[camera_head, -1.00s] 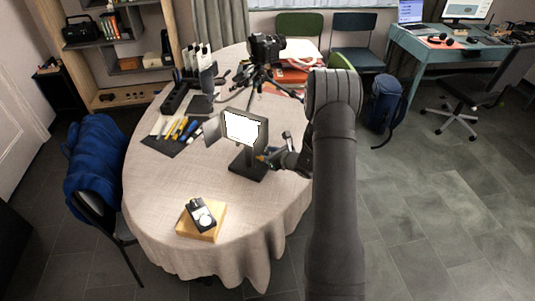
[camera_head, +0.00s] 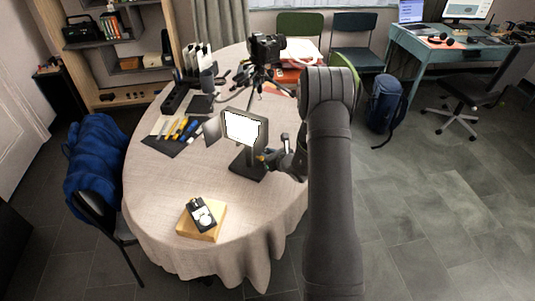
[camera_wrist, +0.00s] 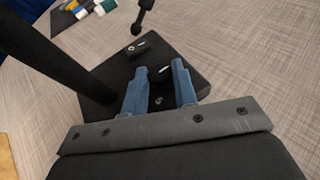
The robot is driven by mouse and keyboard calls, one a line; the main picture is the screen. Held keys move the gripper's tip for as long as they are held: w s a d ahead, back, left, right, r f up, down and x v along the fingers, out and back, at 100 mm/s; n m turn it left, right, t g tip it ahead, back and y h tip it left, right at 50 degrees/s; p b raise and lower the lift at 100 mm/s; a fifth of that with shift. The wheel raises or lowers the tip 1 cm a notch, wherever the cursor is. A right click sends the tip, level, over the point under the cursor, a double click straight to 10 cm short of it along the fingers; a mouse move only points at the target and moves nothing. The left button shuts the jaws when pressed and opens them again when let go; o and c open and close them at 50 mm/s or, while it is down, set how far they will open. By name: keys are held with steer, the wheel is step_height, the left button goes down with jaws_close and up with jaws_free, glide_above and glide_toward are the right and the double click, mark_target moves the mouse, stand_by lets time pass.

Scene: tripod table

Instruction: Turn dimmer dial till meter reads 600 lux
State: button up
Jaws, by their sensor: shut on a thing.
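The lamp panel (camera_head: 243,129) glows white on its stand above the dark square base (camera_head: 246,166) on the round table. My gripper (camera_head: 270,158) is at the right side of the lamp's stand, partly hidden by my arm in the head view. In the wrist view, my gripper's blue fingers (camera_wrist: 159,84) are closed around the small black dimmer dial (camera_wrist: 159,75) above the lamp base (camera_wrist: 190,75). The light meter (camera_head: 201,213) lies on a wooden block (camera_head: 215,225) at the table's front. Its reading is too small to tell.
A camera on a tripod (camera_head: 262,57) stands behind the lamp. A dark mat with several coloured tools (camera_head: 178,132) lies left of it. A blue jacket (camera_head: 95,160) hangs on a chair at left. The cloth between lamp and meter is clear.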

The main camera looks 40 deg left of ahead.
steer(key=o, duration=1)
steer(key=shift+d, duration=0.1)
steer(key=v, duration=1.7)
steer(key=shift+s, duration=0.1)
steer(key=x, duration=1.7)
